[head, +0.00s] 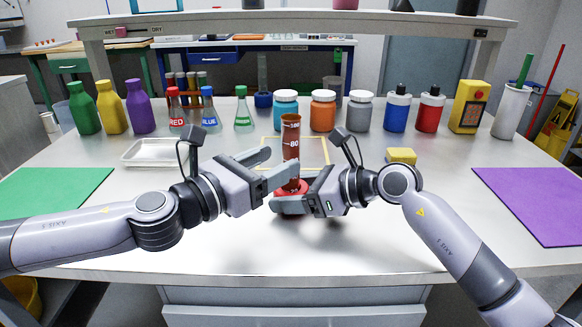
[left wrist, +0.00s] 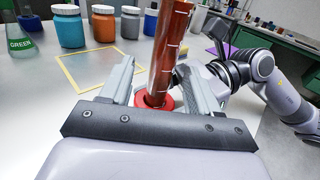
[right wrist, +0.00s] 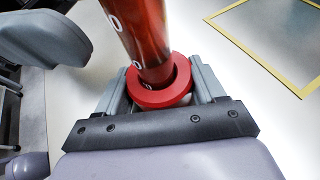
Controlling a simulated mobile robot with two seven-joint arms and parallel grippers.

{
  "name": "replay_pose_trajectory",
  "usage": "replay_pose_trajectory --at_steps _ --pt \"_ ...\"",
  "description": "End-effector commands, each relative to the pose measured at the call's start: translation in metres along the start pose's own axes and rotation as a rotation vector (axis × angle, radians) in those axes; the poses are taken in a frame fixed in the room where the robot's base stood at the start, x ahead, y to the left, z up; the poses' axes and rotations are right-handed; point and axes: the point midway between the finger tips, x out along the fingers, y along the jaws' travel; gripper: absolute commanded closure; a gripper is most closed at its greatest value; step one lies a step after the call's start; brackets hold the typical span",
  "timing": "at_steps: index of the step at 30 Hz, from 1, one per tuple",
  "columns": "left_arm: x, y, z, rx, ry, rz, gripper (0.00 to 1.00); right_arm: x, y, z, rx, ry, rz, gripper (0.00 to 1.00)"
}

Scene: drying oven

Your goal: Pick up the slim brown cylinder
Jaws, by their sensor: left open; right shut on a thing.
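The slim brown cylinder (head: 291,140) is a tall graduated tube with white marks and a red base (head: 291,188). It stands nearly upright at the middle of the table, in front of the yellow square outline. My right gripper (head: 288,196) is shut on it low down, at the red base; in the right wrist view the red ring (right wrist: 160,95) sits between the fingers. My left gripper (head: 278,168) is open higher up, with the tube (left wrist: 168,50) in line between its fingers in the left wrist view. Whether the base touches the table is hidden by the grippers.
The yellow outline (head: 327,152) lies just behind. A metal tray (head: 155,152) is at left, a yellow sponge (head: 402,156) at right. Several bottles, flasks and jars line the back. A green mat (head: 60,190) and purple mat (head: 535,200) lie at the sides; the front table is clear.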

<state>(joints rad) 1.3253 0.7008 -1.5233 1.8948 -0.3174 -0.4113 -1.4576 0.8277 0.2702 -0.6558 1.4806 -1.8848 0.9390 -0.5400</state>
Motion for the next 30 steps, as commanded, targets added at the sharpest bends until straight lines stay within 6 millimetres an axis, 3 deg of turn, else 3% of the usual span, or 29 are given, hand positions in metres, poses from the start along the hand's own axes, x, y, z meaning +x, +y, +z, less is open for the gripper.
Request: replay_pose_trajectory --at_steps 9,19,20,25,30 --pt "0.038 -0.004 0.002 0.000 -0.001 -0.001 0.39 0.000 0.000 0.000 0.000 -0.001 0.000 0.61" --pt "0.044 -0.004 0.002 0.000 -0.001 0.000 0.39 0.000 0.000 0.000 0.000 -0.001 0.000 0.61" --pt "0.043 -0.004 0.002 0.000 -0.001 0.000 0.42 0.000 0.000 0.000 0.000 -0.001 0.000 0.61" --pt "0.043 -0.004 0.002 0.000 -0.001 0.000 0.97 0.000 0.000 0.000 0.000 -0.001 0.000 0.61" --pt "0.043 -0.004 0.002 0.000 -0.001 0.000 1.00 0.000 0.000 0.000 0.000 -0.001 0.000 0.61"
